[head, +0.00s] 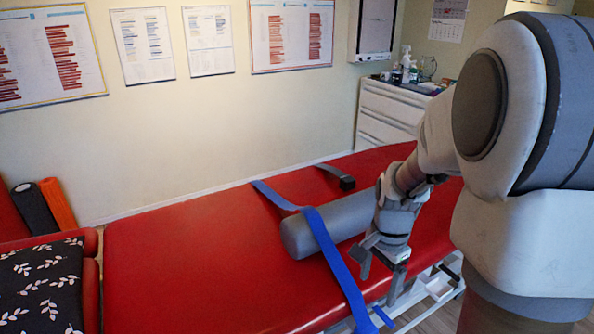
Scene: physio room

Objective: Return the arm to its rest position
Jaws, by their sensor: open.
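My gripper (381,266) is open and points downward at the front edge of the red treatment table (190,262), in the head view. Nothing shows between its fingers. My arm comes in from the right and covers the right part of the table. A grey bolster (305,236) lies on the table just left of and behind my gripper. A blue strap (333,258) runs across the table and over the bolster, and hangs down past the front edge close to my gripper. My gripper hides part of the bolster's right end.
A dark strap with a black block (346,183) lies at the table's back edge. A white drawer cabinet (384,118) with bottles stands behind. A patterned cushion (42,288) and black and orange rollers (58,203) are at left. The table's left part is clear.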

